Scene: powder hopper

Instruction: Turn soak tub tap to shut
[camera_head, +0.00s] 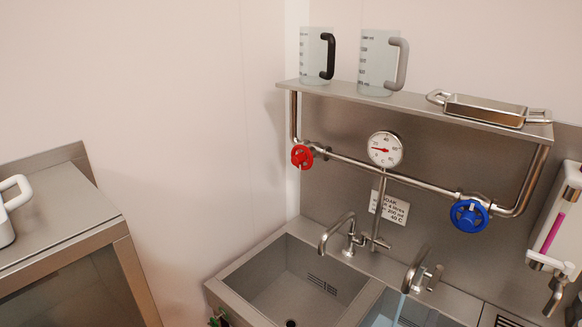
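A metal swan-neck tap (340,232) stands at the back rim between the two basins, its spout over the left basin (300,262). A second metal tap or lever fitting (425,277) stands on the rim behind the right basin (387,307), which looks pale blue inside and is cut off by the bottom edge. A red handwheel (302,157) and a blue handwheel (469,215) sit on the wall pipe. I cannot tell from this view which tap is the soak tub's, or whether any is open. I make out neither gripper in the head view.
A round dial (385,149) and a soak notice (389,208) are on the wall. Two jugs (315,55) (380,62) and a metal tray (484,110) stand on the shelf (415,98). A dispenser (556,225) hangs at right. A steel cabinet (60,225) stands left.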

